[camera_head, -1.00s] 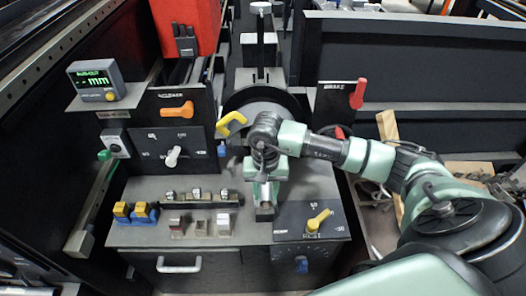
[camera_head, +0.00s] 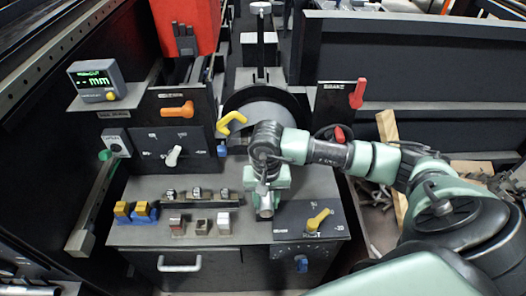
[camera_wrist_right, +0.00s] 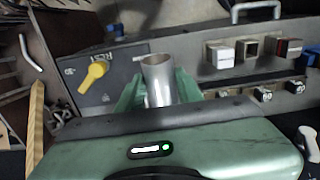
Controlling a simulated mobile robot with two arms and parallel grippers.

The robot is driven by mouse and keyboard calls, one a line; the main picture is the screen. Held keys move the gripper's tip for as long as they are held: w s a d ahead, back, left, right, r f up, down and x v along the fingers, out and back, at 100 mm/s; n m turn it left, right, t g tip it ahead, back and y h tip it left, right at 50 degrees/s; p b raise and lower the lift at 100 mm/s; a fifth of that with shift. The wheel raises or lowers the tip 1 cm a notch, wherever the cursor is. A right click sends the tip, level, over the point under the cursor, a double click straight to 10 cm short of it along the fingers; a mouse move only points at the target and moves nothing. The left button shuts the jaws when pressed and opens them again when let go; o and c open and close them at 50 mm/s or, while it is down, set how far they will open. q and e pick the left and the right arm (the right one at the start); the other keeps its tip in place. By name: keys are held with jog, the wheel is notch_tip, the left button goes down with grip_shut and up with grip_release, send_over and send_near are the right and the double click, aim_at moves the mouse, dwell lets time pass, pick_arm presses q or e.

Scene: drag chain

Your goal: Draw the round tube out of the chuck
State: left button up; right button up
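The round tube (camera_wrist_right: 159,82) is a silvery hollow cylinder. In the right wrist view it stands out between the two green fingers of my right gripper (camera_wrist_right: 158,98), its open end facing away from the palm. The fingers close on both its sides. In the head view my right gripper (camera_head: 266,190) is over the front bench of the machine, and the tube's end (camera_head: 265,206) shows below it. The large round grey part, seemingly the chuck (camera_head: 262,112), is behind my right wrist and partly hidden. The tube's other end is hidden. My left gripper is not in view.
A yellow lever (camera_head: 318,219) on a dark panel is just right of the gripper. A yellow handle (camera_head: 231,122) and a white lever (camera_head: 174,156) are on its left. Several small blocks (camera_head: 198,228) line the bench. A red lever (camera_head: 357,93) stands at right.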

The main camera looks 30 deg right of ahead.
jog(key=o, duration=0.5)
notch_tip(320, 180, up, 7)
jog(key=shift+f+b, duration=0.1)
jog(key=shift+b, duration=0.9)
jog(key=shift+r, duration=0.55)
